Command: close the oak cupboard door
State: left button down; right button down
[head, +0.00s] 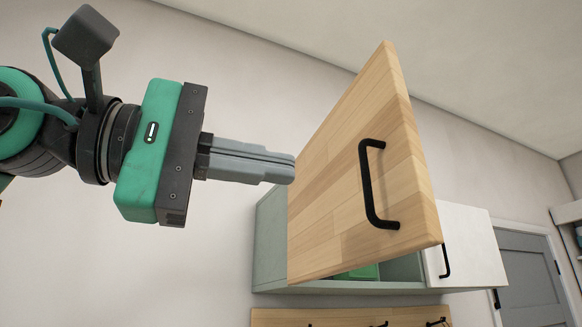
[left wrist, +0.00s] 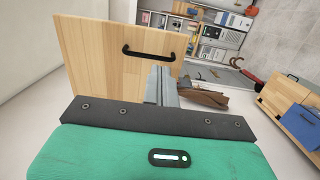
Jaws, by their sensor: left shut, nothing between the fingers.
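The oak cupboard door (head: 335,180) stands open, swung out from the pale green wall cupboard (head: 270,235) in the head view. Its black handle (head: 368,190) is on the face turned toward me. My left gripper (head: 292,168) is shut and empty, its fingertips at the door's left edge in the picture; I cannot tell whether they touch. In the left wrist view the oak door (left wrist: 90,60) and its handle (left wrist: 148,54) show beyond the gripper fingers (left wrist: 160,72). My right gripper is not in view.
A white cupboard door (head: 470,240) with a black handle is shut beside the open one. A green item (head: 362,272) shows inside the cupboard. A wooden rail with hooks (head: 350,317) is below. The left wrist view shows shelves (left wrist: 205,35) and a wooden unit (left wrist: 290,105).

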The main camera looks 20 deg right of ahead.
aim_at(408, 188)
pick_arm(q)
jog(key=d+p, duration=0.2)
jog(key=d, duration=0.3)
jog(key=d+p, duration=0.1)
jog(key=d, duration=0.5)
jog(key=shift+s+d+r+p, duration=0.15)
jog(key=shift+s+p, duration=0.05)
jog(key=shift+p, duration=0.15)
jog(key=shift+d, duration=0.45)
